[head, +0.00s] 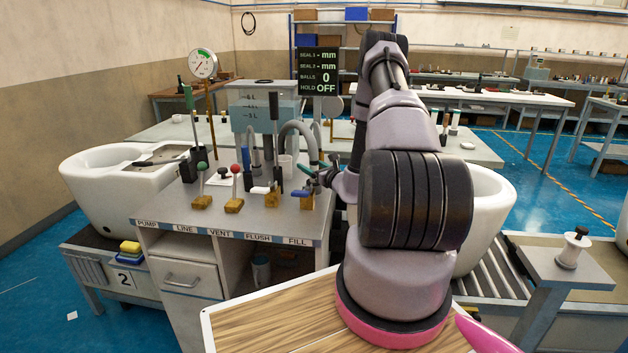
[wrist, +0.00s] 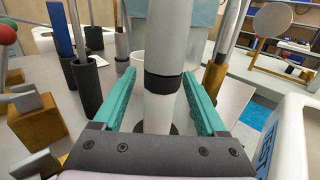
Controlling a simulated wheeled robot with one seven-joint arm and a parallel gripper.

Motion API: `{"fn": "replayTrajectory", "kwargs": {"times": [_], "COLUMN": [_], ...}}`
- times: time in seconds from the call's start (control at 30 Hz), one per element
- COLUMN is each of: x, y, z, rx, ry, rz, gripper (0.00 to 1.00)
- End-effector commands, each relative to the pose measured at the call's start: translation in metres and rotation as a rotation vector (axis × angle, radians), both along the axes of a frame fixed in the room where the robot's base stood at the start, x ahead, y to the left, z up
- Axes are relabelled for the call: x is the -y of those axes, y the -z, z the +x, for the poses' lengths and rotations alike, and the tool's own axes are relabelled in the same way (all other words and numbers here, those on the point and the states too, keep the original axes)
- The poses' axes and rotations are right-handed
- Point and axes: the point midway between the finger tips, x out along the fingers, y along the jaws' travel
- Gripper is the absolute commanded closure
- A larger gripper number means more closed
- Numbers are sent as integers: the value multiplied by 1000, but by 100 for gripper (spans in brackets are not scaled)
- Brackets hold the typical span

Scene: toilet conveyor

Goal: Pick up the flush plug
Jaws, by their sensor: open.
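No part is plainly marked as the flush plug, and I cannot tell which one it is. My gripper (head: 314,170) is low over the right side of the labelled bench, by the curved grey hoses. In the wrist view my gripper (wrist: 158,78) has its teal fingers open. A pale grey upright tube (wrist: 160,110) with a black band stands between them, with a visible gap on each side. Its foot is partly hidden by the gripper body.
The bench (head: 160,208) carries levers on wooden blocks, including a red-knobbed one (head: 236,169), and upright rods in black holders. A blue-handled rod (wrist: 58,30) stands left of the fingers. A clear tank (head: 264,105) is behind. White toilet bowls (head: 105,190) flank the bench.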

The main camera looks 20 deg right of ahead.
Motion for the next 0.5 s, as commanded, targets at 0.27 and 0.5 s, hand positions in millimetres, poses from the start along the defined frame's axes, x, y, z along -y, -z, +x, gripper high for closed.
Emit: {"fn": "replayTrajectory", "kwargs": {"times": [0.27,0.5], "x": [-2,-2], "y": [0,0], "z": [10,10], "rx": [0,0], "ry": [1,1], "rz": [0,0], "gripper": [26,87]}}
